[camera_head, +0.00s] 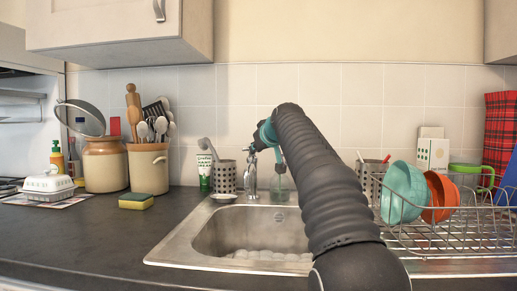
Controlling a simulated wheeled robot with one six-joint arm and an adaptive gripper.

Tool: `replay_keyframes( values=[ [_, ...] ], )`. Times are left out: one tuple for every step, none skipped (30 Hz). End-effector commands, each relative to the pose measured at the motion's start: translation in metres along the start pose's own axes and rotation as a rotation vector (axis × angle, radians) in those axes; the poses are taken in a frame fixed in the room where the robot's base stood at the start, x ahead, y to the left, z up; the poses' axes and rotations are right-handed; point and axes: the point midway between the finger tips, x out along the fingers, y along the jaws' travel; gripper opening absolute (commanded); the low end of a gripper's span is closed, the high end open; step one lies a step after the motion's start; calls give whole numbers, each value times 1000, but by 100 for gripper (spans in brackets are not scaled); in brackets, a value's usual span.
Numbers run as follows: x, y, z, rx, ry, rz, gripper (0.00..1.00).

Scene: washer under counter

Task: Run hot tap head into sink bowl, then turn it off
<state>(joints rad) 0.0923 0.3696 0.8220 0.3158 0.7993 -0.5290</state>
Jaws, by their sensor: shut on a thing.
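The steel sink bowl (210,238) is set in the dark worktop, with pale rounded shapes at its bottom. A chrome tap (252,178) stands at the back rim. Another fitting (279,187) beside it is partly hidden by my arm, and I cannot tell which tap is hot. My gripper (267,143), with teal parts, is at the top of the taps and looks shut on a tap head there. My arm hides much of the contact. No running water can be made out.
A wire dish rack (440,240) with a teal bowl (401,192) and an orange bowl (440,196) stands right. A sponge (136,201), utensil pot (149,169) and cutlery holder (224,176) stand left of the taps. A wall cupboard (115,25) hangs at upper left.

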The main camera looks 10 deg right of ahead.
Motion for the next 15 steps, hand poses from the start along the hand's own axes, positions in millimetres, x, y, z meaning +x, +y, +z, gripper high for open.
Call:
replay_keyframes(
  values=[
    [0,-4,-1,7,-4,22,0],
    [0,-5,-1,14,-8,40,0],
    [0,-6,-2,24,-13,63,0],
    [0,-7,-2,31,-17,80,0],
    [0,-8,-2,39,-21,100,0],
    [0,-9,-2,49,-26,124,0],
    [1,-10,-3,56,-30,143,0],
    [1,-11,-3,64,-34,161,0],
    [1,-12,-3,74,-39,186,0],
    [1,-13,-4,81,-43,204,0],
    [2,-14,-4,89,-47,222,0],
    [2,-14,-4,99,-53,246,0],
    [2,-16,-4,106,-56,262,0],
    [2,-16,-4,113,-59,279,0],
    [3,-17,-5,123,-65,302,0]
  ],
)
